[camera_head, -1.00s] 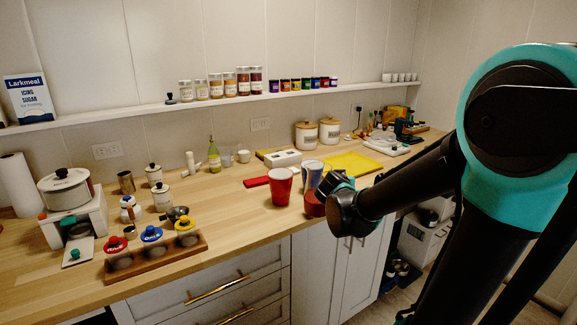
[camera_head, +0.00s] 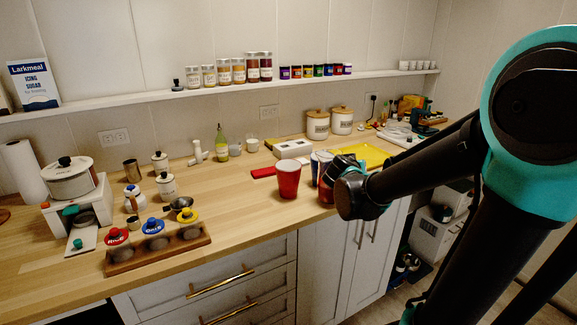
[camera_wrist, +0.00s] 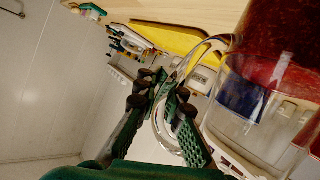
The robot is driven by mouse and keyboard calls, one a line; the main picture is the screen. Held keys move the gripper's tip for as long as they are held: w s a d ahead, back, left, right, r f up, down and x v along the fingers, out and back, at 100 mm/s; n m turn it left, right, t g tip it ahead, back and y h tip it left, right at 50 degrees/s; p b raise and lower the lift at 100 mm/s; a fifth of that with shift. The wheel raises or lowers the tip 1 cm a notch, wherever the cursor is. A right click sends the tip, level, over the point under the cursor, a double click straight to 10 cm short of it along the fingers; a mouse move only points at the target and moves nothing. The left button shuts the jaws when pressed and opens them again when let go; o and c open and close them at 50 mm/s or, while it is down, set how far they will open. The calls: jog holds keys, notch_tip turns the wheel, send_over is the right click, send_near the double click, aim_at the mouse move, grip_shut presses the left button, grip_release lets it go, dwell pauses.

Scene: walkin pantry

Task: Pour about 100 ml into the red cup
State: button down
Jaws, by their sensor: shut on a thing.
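The red cup (camera_head: 288,178) stands upright on the wooden counter in the head view. In the wrist view my gripper (camera_wrist: 166,108) is shut on the curved handle of a clear jug (camera_wrist: 235,125) with dark red contents.
A red flat thing (camera_head: 263,172) and a white box (camera_head: 292,148) lie behind the cup. A yellow board (camera_head: 367,154) is at the back right. A wooden rack with several coloured-lid jars (camera_head: 158,250) is front left.

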jog(key=shift+w+a+r+n+t+h, duration=0.25)
jog(key=shift+a+r+n+h, duration=0.5)
jog(key=shift+a+r+n, duration=0.6)
jog(key=shift+w+a+r+n+t+h, duration=0.2)
jog(key=shift+a+r+n+h, duration=0.7)
jog(key=shift+r, duration=0.7)
jog(key=shift+w+a+r+n+t+h, duration=0.2)
jog(key=shift+a+r+n+h, duration=0.35)
jog(key=shift+a+r+n, duration=0.8)
jog(key=shift+w+a+r+n+h, duration=0.15)
jog(key=shift+a+r+n, duration=0.15)
jog(key=shift+r+n, duration=0.25)
jog(key=shift+w+a+r+n+h, duration=0.15)
jog(key=shift+a+r+n, duration=0.15)
jog(key=shift+r, duration=0.3)
jog(key=shift+a+r+n+t+b, duration=0.35)
jog(key=shift+a+r+n, duration=0.15)
jog(key=shift+r+n, duration=0.2)
jog(key=shift+a, duration=0.1)
jog(key=shift+w+a+r+n, duration=0.1)
jog(key=shift+a+n, duration=0.15)
jog(key=shift+w+a+r+n+h+b, duration=0.15)
jog(key=shift+a+r+n+b, duration=0.1)
jog(key=shift+a, duration=0.2)
jog(key=shift+w+a+r+n+h+b, duration=0.1)
jog(key=shift+a+r+n+h+b, duration=0.1)
jog(key=shift+a, duration=0.2)
jog(key=shift+s+d+f, duration=0.1)
